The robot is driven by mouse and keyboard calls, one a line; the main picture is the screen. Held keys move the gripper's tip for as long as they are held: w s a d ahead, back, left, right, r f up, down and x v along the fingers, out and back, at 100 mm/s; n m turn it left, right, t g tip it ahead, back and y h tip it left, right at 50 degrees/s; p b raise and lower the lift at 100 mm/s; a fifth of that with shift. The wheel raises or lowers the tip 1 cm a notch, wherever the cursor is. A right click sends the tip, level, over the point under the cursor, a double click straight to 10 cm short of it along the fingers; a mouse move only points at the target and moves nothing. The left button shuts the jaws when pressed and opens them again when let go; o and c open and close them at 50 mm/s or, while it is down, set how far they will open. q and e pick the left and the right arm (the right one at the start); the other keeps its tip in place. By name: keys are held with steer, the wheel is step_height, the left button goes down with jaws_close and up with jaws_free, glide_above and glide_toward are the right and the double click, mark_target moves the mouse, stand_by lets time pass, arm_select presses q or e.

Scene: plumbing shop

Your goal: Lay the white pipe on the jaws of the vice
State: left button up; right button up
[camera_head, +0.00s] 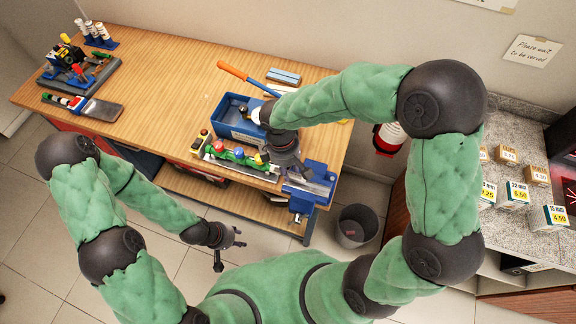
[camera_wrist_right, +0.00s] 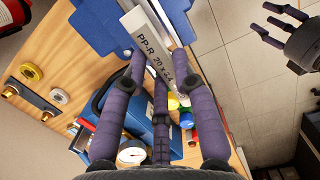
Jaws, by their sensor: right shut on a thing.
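The white pipe (camera_wrist_right: 147,38), printed with PP-R lettering, lies between the purple-padded fingers of my right gripper (camera_wrist_right: 158,85) in the right wrist view. That gripper (camera_head: 291,165) is shut on it, just behind the blue vice in the head view. The blue vice (camera_head: 299,203) is fixed at the bench's front right corner; part of it (camera_wrist_right: 92,28) shows beside the pipe in the wrist view. I cannot tell whether the pipe touches the jaws. My left gripper (camera_head: 228,250) is empty, fingers spread, in front of the bench; it also shows in the wrist view (camera_wrist_right: 280,30).
On the wooden bench (camera_head: 165,75) stand a blue bin (camera_head: 232,119), a rack (camera_head: 236,158) with red and green pieces, and an orange-handled tool (camera_head: 236,72). A grey waste bin (camera_head: 356,226) stands on the floor right of the vice. The bench's middle left is mostly clear.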

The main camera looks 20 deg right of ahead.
mark_target(290, 182)
steer(key=shift+f+b, duration=1.4)
steer(key=shift+f, duration=0.5)
steer(key=shift+s+f+b, duration=0.5)
steer(key=shift+s+f, duration=0.15)
steer(key=shift+f, duration=0.2)
steer(key=o, duration=0.9)
steer(key=shift+w+f, duration=0.1)
steer(key=shift+o, duration=0.5)
steer(key=shift+w+d+f, duration=0.1)
steer(key=shift+w, duration=0.35)
steer(key=shift+s+r, duration=0.1)
steer(key=shift+r, duration=0.1)
steer(key=shift+c, duration=0.5)
steer(key=shift+r, duration=0.1)
